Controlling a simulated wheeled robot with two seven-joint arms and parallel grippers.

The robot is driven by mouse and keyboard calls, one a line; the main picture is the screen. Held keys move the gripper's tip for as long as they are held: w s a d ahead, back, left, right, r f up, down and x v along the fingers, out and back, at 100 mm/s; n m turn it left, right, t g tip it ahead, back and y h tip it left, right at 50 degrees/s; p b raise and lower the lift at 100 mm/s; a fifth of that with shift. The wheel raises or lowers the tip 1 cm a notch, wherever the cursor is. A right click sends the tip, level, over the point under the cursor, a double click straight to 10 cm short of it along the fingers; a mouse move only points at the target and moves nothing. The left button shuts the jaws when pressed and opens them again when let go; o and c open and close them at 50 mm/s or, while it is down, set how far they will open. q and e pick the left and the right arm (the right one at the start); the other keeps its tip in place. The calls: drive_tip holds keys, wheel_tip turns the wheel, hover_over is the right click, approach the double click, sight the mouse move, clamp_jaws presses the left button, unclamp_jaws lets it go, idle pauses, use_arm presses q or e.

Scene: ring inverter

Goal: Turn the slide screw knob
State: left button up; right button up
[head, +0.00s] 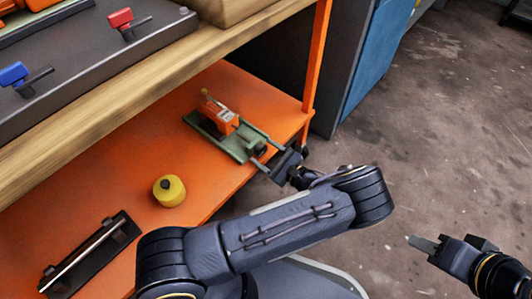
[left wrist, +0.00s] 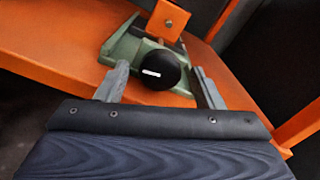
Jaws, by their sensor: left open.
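The slide screw (head: 236,147) has a green base and an orange carriage (head: 216,113), and sits on the orange lower shelf. Its round black knob (left wrist: 158,70) faces my left wrist camera and carries a small white mark. My left gripper (head: 267,158) is at the knob end of the slide screw. In the left wrist view the open left gripper (left wrist: 160,73) has one finger on each side of the knob, with visible gaps between fingers and knob. My right gripper (head: 440,246) hangs over the floor at the lower right, away from the slide screw; its opening is unclear.
A yellow round object (head: 169,191) and a dark bracket with a metal rod (head: 90,254) lie on the shelf. An orange post (head: 318,60) rises at the right corner. Open floor lies to the right.

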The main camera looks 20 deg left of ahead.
use_arm(q)
drive_tip(key=p+v, duration=0.2)
drive_tip(key=v, duration=0.5)
drive_tip(key=shift+d, duration=0.35)
use_arm(e)
wheel_tip(320, 180, up, 2)
drive_tip(key=shift+r, duration=0.15)
use_arm(q)
drive_tip(key=shift+s, duration=0.1)
